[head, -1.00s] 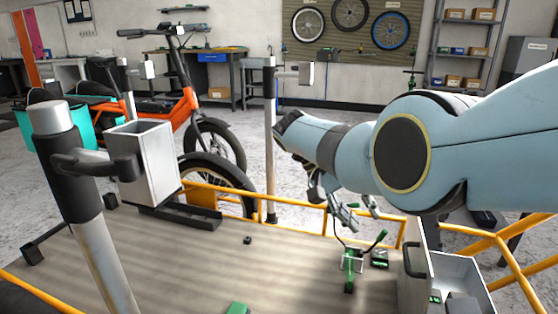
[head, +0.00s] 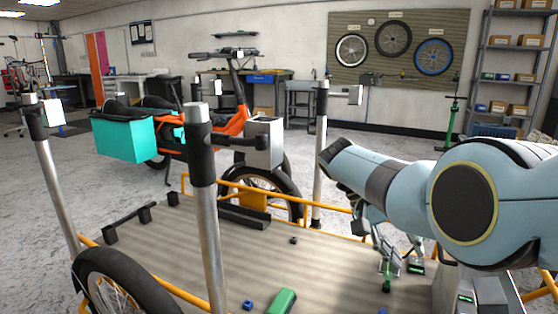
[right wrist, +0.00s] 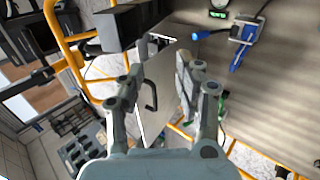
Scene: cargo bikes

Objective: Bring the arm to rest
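My right arm (head: 400,190), light blue and grey, comes in from the right in the head view. Its right gripper (head: 397,246) hangs over the far right part of the wooden cargo bed (head: 240,255), partly hidden by the arm. In the right wrist view the two fingers of this gripper (right wrist: 162,68) stand apart, with nothing visibly held between them. A pale panel with a black handle (right wrist: 152,95) shows behind the gap; I cannot tell how far it is from the fingers. My left gripper is in neither view.
A green tool (head: 387,272) stands below the right gripper. A green block (head: 283,300) and a small blue piece (head: 248,305) lie on the bed. Metal posts (head: 203,160) rise around it. A blue-handled tool (right wrist: 238,45) shows in the right wrist view. An orange bike (head: 233,118) stands behind.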

